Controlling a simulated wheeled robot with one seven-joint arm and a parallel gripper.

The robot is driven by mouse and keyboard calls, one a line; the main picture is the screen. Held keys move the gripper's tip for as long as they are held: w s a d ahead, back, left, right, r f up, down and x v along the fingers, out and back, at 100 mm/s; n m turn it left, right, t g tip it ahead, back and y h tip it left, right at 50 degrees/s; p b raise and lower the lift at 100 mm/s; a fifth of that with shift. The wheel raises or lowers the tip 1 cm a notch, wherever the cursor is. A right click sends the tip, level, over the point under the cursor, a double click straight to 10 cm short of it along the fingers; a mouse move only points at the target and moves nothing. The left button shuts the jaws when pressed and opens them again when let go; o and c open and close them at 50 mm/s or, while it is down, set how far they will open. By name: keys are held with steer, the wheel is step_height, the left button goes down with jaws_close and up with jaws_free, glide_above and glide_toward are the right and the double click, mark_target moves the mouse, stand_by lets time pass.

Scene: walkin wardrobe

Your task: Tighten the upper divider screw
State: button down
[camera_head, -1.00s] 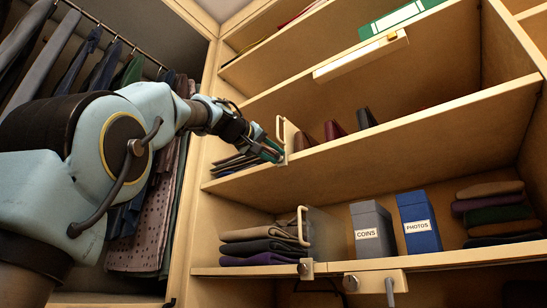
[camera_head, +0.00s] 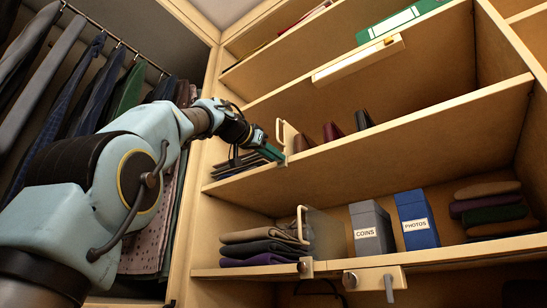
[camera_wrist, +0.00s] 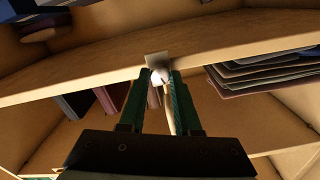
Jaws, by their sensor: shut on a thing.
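The upper divider (camera_head: 289,134) stands on the middle shelf with a pale loop at its front edge. My gripper (camera_wrist: 157,79) is at the front edge of that shelf, just below the loop. In the wrist view its two green fingers are shut on the upper divider screw (camera_wrist: 158,77), a bright rounded knob below a small plate (camera_wrist: 156,59) on the shelf edge. In the head view my fingers mostly hide this screw. The lower divider (camera_head: 325,234) stands on the shelf below, with its own knob (camera_head: 305,267) at the front.
Dark flat items (camera_head: 237,163) lie left of the upper divider, and small dark red items (camera_head: 332,131) stand right of it. Below are folded clothes (camera_head: 262,246), a COINS box (camera_head: 371,228) and a PHOTOS box (camera_head: 416,220). Clothes hang at the left.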

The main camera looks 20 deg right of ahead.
steer(key=shift+w+f+m+b, duration=0.15)
steer(key=shift+m+b, duration=0.15)
steer(key=shift+m, duration=1.7)
steer(key=c, duration=0.6)
jaws_free()
steer(key=b+v, duration=0.4)
steer(key=v, duration=0.7)
